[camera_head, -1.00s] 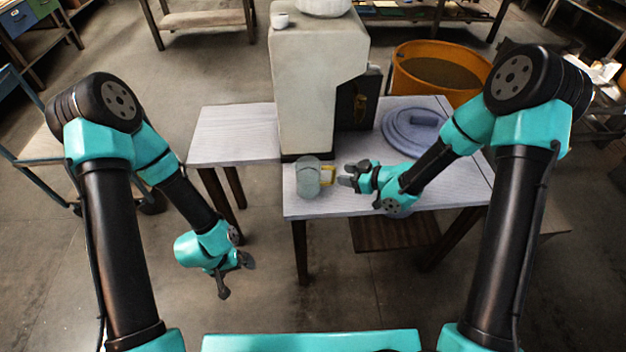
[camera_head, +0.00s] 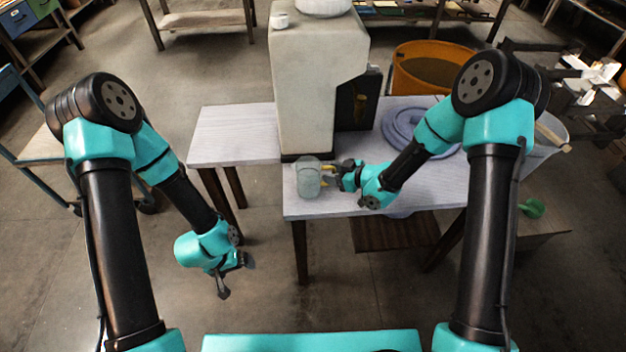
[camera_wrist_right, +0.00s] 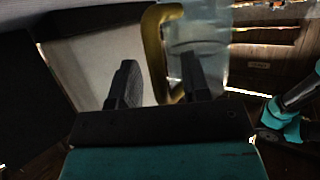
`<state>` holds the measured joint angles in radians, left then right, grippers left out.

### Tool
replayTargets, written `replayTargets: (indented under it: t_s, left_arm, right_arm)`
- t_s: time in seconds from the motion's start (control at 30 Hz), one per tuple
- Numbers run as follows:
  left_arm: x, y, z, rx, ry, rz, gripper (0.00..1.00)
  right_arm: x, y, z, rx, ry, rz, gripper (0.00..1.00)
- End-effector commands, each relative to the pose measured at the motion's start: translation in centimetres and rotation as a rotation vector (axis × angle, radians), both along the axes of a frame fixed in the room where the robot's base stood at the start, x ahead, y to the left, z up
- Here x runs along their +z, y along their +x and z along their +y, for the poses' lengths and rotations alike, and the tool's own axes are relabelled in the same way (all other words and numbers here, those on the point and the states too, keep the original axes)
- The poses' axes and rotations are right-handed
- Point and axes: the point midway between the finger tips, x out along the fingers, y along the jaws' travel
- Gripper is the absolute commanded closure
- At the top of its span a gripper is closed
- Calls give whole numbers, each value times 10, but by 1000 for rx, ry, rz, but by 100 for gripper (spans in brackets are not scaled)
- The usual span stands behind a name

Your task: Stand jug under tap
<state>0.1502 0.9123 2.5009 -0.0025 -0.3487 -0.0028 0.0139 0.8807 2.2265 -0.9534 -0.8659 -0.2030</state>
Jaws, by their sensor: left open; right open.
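The jug (camera_head: 307,181), pale grey-green with a yellow handle (camera_head: 328,169), stands upright on the grey table in front of the large pale block. My right gripper (camera_head: 337,174) is open at the handle side. In the right wrist view the yellow handle (camera_wrist_right: 153,45) shows between the two spread fingers of the right gripper (camera_wrist_right: 158,78), and the jug's translucent body (camera_wrist_right: 200,40) is behind the right-hand finger. A brass-coloured fitting (camera_head: 361,104), perhaps the tap, shows on the dark panel. My left gripper (camera_head: 236,279) hangs open and empty left of the table.
The pale block (camera_head: 315,85) stands on the table (camera_head: 235,135) behind the jug. A coiled grey-blue hose (camera_head: 405,122) lies to the right, and an orange tub (camera_head: 405,65) stands behind. The table's front edge is close to the jug.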

Motion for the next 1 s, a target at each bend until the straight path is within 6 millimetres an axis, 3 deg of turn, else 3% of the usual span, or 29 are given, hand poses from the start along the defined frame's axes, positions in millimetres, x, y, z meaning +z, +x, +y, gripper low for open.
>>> replayTargets:
  t_s: [0.2, 0.63, 1.0]
  left_arm:
    - [0, 0, 0, 0, 0, 0, 0]
    - [0, 0, 0, 0, 0, 0, 0]
    - [0, 0, 0, 0, 0, 0, 0]
  right_arm:
    - [0, 0, 0, 0, 0, 0, 58]
    - [0, 0, 0, 0, 0, 0, 99]
    - [0, 0, 0, 0, 1, -1, 100]
